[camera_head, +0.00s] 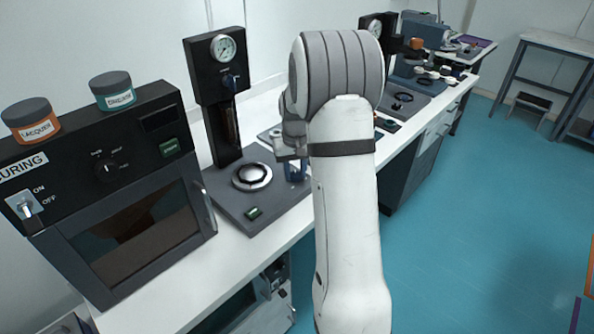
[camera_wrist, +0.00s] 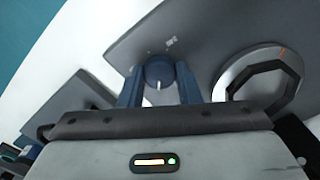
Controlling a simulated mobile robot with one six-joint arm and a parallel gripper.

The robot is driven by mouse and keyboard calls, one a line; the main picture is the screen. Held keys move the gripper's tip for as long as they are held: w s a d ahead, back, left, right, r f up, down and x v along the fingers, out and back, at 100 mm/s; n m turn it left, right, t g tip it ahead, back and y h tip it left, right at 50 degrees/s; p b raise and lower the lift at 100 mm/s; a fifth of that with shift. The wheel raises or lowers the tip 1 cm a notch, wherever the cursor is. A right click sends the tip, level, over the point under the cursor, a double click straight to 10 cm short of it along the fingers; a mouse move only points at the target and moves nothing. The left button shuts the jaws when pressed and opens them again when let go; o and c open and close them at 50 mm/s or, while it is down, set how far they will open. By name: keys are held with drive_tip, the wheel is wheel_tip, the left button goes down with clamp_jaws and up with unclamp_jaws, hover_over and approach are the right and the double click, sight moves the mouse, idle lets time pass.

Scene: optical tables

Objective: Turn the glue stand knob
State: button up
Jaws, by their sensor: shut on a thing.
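The glue stand has a dark grey base (camera_head: 237,208) and a black upright (camera_head: 222,130) with a gauge. In the wrist view, a dark blue round knob (camera_wrist: 158,72) with a white pointer line sits on the grey base (camera_wrist: 207,30). My gripper (camera_wrist: 158,84) is shut on this knob, with one blue finger on each side. In the head view, blue finger parts of my gripper (camera_head: 296,170) show low over the base's right side, and the knob there is hidden. A silver ring dish (camera_head: 252,176) is left of the gripper; it also shows right of the knob in the wrist view (camera_wrist: 236,68).
A black curing oven (camera_head: 130,200) stands at the left with a lacquer jar (camera_head: 31,120) and a teal-labelled jar (camera_head: 113,91) on top. More equipment lines the bench behind my arm. The blue floor (camera_head: 490,190) at right is open.

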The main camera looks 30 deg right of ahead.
sight(294, 173)
drive_tip(key=n, duration=0.4)
drive_tip(key=shift+w+r+n, duration=0.2)
drive_tip(key=shift+w+n, duration=0.05)
drive_tip(key=shift+n, duration=1.95)
drive_tip(key=o, duration=1)
drive_tip(key=shift+s+f, duration=0.1)
drive_tip(key=shift+f, duration=0.05)
drive_tip(key=shift+c, duration=0.2)
wheel_tip(294, 173, up, 8)
drive_tip(key=shift+f+b, duration=0.25)
drive_tip(key=shift+b, duration=0.05)
drive_tip(key=shift+r, duration=0.15)
